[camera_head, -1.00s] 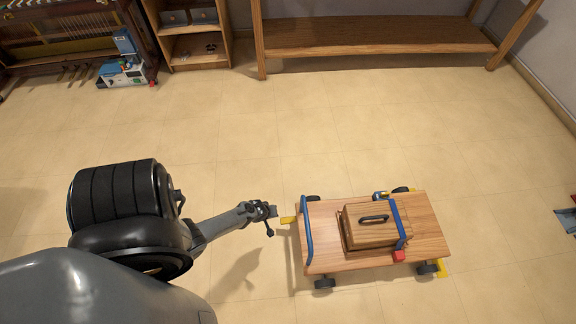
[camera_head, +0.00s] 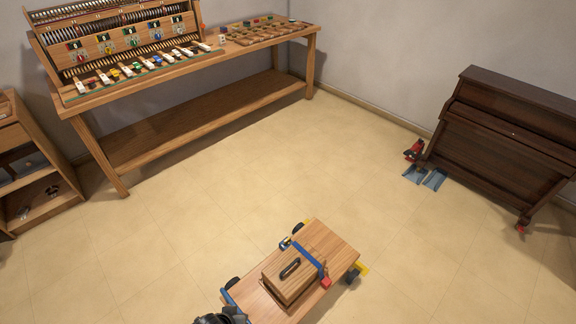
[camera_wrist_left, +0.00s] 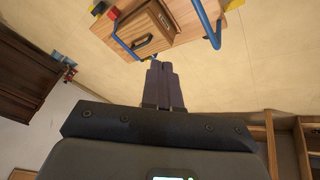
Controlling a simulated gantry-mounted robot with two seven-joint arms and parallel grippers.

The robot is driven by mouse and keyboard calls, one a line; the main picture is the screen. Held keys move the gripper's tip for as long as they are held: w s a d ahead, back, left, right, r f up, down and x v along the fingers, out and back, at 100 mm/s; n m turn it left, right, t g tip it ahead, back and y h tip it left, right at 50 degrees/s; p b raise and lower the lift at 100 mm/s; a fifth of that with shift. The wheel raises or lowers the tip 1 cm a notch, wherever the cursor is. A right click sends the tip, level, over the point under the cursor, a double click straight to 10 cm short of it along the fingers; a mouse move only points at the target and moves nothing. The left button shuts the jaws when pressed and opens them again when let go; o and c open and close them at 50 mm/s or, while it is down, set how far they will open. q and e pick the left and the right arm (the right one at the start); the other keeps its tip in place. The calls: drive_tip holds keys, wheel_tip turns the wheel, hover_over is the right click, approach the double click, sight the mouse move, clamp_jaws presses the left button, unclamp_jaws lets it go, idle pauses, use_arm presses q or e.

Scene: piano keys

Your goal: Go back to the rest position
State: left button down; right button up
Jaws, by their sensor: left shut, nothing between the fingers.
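My left gripper (camera_wrist_left: 162,70) is shut and empty in the left wrist view, its two fingers together. Beyond its tips is a wooden cart (camera_wrist_left: 189,24) with blue rails and a wooden box (camera_wrist_left: 147,31) with a dark handle on top. The head view shows the cart (camera_head: 325,243) at the bottom centre, with the box (camera_head: 290,272) on it. Only a dark part of my own body shows at the cart's lower left corner there; the left gripper itself is out of that view. My right gripper is in neither view.
A workbench (camera_head: 215,112) with piano parts stands along the back wall. A dark upright piano (camera_head: 510,140) stands at the right, with blue and red items (camera_head: 424,178) on the floor beside it. A wooden shelf (camera_head: 25,170) is at the far left. The middle floor is clear.

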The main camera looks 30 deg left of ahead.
use_arm(q)
drive_tip(key=s+d+r+m+g, duration=0.1)
drive_tip(key=s+d+r+m, duration=0.2)
drive_tip(key=r, duration=0.5)
drive_tip(key=s+d+r+m+g, duration=0.1)
drive_tip(key=d+r+m, duration=0.3)
drive_tip(key=r, duration=0.5)
wheel_tip(320, 180, up, 38)
drive_tip(key=a+m+p, duration=0.1)
drive_tip(key=p, duration=3.7)
drive_tip(key=shift+a+f+h, duration=0.2)
drive_tip(key=shift+f+h, duration=0.05)
drive_tip(key=shift+h, duration=0.05)
drive_tip(key=shift+w, duration=0.1)
